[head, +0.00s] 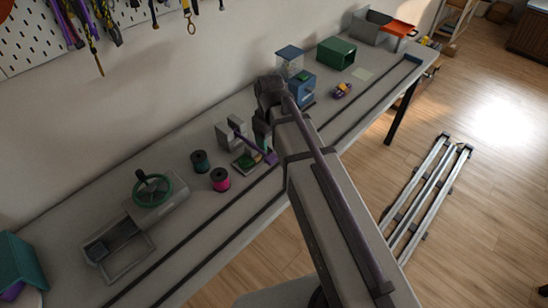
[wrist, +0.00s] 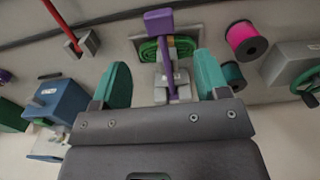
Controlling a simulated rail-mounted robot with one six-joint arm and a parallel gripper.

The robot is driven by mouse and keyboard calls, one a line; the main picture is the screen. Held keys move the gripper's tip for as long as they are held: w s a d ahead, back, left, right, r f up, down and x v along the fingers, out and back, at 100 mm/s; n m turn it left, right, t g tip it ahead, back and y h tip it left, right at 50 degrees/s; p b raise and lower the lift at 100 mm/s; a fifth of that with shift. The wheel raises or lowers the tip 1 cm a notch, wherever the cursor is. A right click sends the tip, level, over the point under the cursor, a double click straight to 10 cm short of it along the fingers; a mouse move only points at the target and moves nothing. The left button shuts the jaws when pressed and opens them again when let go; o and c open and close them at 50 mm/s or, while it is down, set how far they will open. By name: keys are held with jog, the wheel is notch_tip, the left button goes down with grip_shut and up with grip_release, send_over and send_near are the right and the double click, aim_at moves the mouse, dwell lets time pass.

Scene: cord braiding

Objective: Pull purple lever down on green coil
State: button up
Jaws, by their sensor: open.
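The purple lever (head: 249,143) sticks out from a grey press (head: 231,133) on the bench, slanting down to the right over the green coil (head: 249,160). In the wrist view the purple lever (wrist: 166,50) runs up the picture between my fingers and ends in a wide purple head. The green coil (wrist: 150,50) lies behind the lever on a grey base plate. My gripper (wrist: 158,85) is open, with one teal finger on each side of the lever and a gap to both. In the head view my arm hides most of the gripper.
A pink spool (head: 220,179) and a dark green spool (head: 200,161) stand left of the press. A grey device with a green handwheel (head: 154,189) stands farther left. A blue machine (head: 301,87) and a green box (head: 336,52) stand beyond my arm.

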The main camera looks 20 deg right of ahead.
aim_at(271, 157)
notch_tip(271, 157, down, 9)
jog(key=b, duration=0.7)
jog(key=shift+b, duration=0.35)
jog(key=shift+r, duration=0.1)
grip_shut()
jog(key=shift+r+p, duration=0.15)
jog(key=shift+p, duration=0.15)
